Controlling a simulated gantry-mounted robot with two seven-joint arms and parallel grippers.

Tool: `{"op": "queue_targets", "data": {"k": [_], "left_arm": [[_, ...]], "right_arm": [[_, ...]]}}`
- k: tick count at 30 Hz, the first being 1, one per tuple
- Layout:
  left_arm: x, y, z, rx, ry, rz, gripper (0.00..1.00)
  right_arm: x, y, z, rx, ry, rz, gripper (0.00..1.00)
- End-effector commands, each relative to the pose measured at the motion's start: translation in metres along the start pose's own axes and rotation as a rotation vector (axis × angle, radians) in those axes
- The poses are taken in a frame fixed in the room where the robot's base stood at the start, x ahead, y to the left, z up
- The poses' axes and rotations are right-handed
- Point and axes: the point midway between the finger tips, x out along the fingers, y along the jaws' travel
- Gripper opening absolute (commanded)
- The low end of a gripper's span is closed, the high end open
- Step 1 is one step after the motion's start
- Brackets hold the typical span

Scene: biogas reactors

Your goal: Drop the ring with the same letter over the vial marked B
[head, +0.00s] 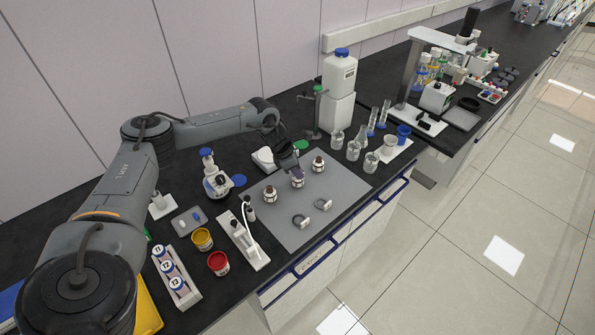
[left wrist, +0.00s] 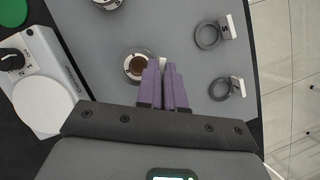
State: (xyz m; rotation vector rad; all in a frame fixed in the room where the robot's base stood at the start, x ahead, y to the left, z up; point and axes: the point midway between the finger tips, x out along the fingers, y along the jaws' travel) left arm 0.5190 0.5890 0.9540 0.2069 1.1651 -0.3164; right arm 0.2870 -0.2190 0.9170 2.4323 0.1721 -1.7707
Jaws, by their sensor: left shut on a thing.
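Three brown-capped vials stand in a row on a grey mat (head: 338,184): left (head: 270,193), middle (head: 297,180), right (head: 318,165). Their letters are too small to read. Two dark rings with pale letter tags, a nearer ring (head: 300,221) and a farther ring (head: 322,205), lie in front; they also show in the left wrist view (left wrist: 212,45) (left wrist: 219,97). My left gripper (head: 296,172) is over the middle vial (left wrist: 136,67), its purple fingers (left wrist: 164,68) shut on a pale tag, seemingly a ring's. I cannot tell whether that ring encircles the vial. My right gripper is not in view.
A white device (head: 263,159) and a green disc (head: 301,144) sit behind the vials. Glass beakers (head: 353,150) stand to the right. A white rack with a cable (head: 243,243) and red and yellow jars stand left. The mat's front part is clear around the rings.

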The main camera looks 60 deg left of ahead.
Motion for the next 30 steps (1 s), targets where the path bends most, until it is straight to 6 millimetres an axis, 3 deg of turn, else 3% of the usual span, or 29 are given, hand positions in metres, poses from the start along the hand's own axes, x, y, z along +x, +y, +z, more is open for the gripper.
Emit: {"op": "queue_targets", "data": {"k": [30], "left_arm": [[0.015, 0.000, -0.006, 0.000, 0.000, 0.000, 0.00]], "right_arm": [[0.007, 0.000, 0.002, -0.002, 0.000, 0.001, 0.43]]}}
